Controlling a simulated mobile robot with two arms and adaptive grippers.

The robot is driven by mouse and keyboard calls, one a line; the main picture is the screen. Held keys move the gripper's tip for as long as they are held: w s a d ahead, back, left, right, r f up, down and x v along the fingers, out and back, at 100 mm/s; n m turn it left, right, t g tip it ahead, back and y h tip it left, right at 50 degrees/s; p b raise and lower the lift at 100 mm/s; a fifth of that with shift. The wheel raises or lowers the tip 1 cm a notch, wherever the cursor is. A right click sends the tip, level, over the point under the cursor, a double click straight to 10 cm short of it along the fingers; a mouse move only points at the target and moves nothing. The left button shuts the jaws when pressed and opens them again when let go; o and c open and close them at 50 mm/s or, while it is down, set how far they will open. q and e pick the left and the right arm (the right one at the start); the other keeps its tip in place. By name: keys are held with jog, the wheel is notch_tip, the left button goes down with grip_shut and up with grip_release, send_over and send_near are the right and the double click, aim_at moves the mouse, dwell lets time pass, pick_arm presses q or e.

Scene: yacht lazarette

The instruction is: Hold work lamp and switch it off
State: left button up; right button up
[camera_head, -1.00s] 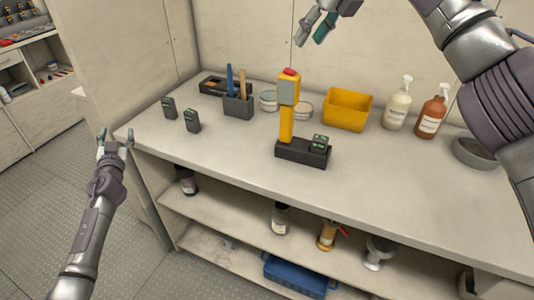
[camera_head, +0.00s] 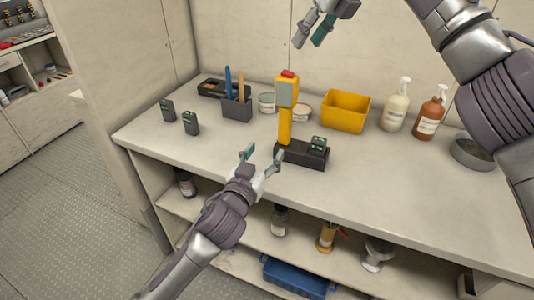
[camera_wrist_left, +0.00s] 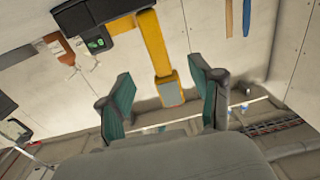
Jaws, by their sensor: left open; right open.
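The work lamp (camera_head: 286,108) is yellow with a grey-faced head and a red button on top. It stands upright in a black base (camera_head: 301,153) on the bench, beside a small black block with a green face (camera_head: 318,144). My left gripper (camera_head: 261,155) is open and empty at the bench's front edge, just in front of the lamp and base. In the left wrist view the lamp (camera_wrist_left: 155,45) appears upside down between the open fingers (camera_wrist_left: 165,103), apart from them. My right gripper (camera_head: 310,36) is open and empty, above and behind the lamp.
Two black blocks (camera_head: 168,109) (camera_head: 190,123) stand at the bench's left. The front bench top (camera_head: 390,185) is clear.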

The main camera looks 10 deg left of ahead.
aim_at(283, 128)
pick_arm(q)
jog(key=x, duration=1.3)
jog(key=shift+w+d, duration=0.2)
jog(key=shift+d, duration=0.3)
grip_shut()
